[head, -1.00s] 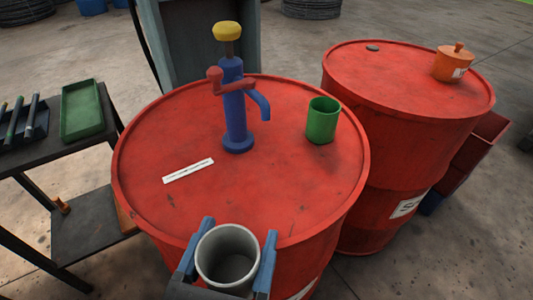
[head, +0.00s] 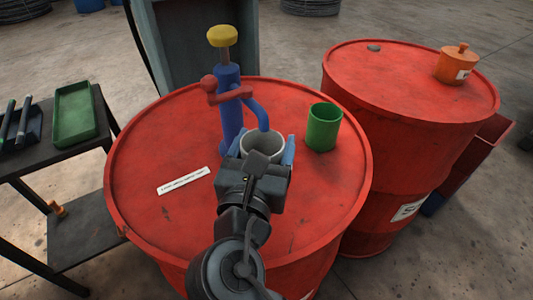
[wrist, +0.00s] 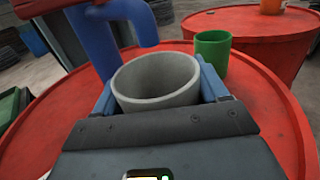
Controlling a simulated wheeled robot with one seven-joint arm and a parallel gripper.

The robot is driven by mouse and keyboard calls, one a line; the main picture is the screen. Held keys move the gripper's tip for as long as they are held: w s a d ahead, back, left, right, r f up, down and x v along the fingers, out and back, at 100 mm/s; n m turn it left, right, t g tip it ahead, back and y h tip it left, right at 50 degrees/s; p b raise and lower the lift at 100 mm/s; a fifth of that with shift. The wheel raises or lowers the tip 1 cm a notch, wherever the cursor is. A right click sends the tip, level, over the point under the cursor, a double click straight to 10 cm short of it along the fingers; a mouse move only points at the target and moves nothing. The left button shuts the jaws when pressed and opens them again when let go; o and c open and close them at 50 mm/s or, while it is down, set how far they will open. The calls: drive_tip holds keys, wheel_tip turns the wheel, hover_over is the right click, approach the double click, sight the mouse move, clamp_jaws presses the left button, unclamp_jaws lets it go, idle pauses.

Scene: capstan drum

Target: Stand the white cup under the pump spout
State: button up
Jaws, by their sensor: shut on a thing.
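The white cup (head: 263,142) is upright between the blue fingers of my gripper (head: 262,150), which is shut on it. In the wrist view the cup (wrist: 155,80) shows its open, empty inside. The blue pump (head: 231,110) with a yellow knob and red handle stands on the red drum (head: 150,215). Its spout (head: 264,122) curves down to the right, its tip at the cup's far rim in the head view. In the wrist view the spout (wrist: 143,28) ends just beyond and above the rim. Whether the cup touches the drum top is hidden by my gripper.
A green cup (head: 323,128) stands on the drum close to the right of my gripper. A white label strip (head: 183,181) lies on the left of the drum top. A second drum (head: 400,85) bears an orange lidded pot (head: 455,66). A green tray (head: 75,113) is on the left table.

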drive_tip(key=shift+w+d, duration=0.15)
drive_tip(key=shift+w, duration=0.45)
drive_tip(key=shift+f+b, duration=0.3)
drive_tip(key=shift+f, duration=1.45)
drive_tip(key=shift+f, duration=0.15)
drive_tip(key=o, duration=1)
drive_tip(key=shift+o, duration=0.2)
drive_tip(key=s, duration=0.4)
drive_tip(key=s+a, duration=0.1)
drive_tip(key=s, duration=0.3)
drive_tip(key=s+a, duration=0.1)
drive_tip(key=s, duration=0.3)
drive_tip(key=shift+a, duration=0.15)
